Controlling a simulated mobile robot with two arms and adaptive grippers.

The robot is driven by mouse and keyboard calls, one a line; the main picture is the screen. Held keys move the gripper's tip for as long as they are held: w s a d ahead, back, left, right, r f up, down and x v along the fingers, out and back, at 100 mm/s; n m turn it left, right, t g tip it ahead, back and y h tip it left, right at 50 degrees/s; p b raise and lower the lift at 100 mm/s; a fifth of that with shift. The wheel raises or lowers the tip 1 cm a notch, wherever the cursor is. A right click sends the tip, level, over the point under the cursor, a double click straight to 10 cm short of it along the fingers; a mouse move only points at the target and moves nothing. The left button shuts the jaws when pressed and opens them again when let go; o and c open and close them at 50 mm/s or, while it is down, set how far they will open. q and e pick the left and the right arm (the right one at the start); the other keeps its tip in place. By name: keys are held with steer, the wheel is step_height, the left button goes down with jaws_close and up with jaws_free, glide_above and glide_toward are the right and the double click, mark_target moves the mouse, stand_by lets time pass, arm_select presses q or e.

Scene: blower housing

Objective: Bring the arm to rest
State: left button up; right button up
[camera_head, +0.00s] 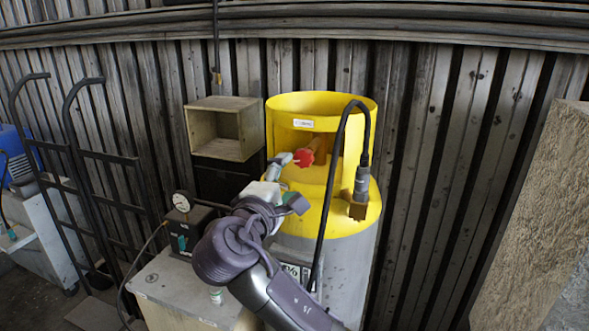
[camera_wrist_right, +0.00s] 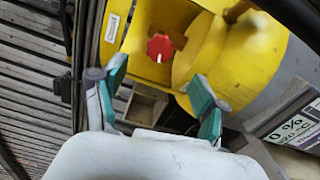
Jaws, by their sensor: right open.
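My right arm (camera_head: 262,270) reaches up from the bottom of the head view. My right gripper (camera_head: 289,183) is at the front of a yellow housing (camera_head: 345,208). In the right wrist view the gripper (camera_wrist_right: 158,84) has its two teal-padded fingers spread apart, with nothing between them. A red knob (camera_head: 303,157) is inside the housing opening, beyond the fingertips; it also shows in the wrist view (camera_wrist_right: 160,48), apart from the fingers. My left gripper is not in view.
A grey cylinder (camera_head: 345,265) carries the housing, with a black hose (camera_head: 333,165) in front. An open wooden box (camera_head: 225,105) is behind. A rough board (camera_head: 535,215) stands at right.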

steer(key=shift+s+a, duration=0.2)
steer(key=shift+s, duration=0.4)
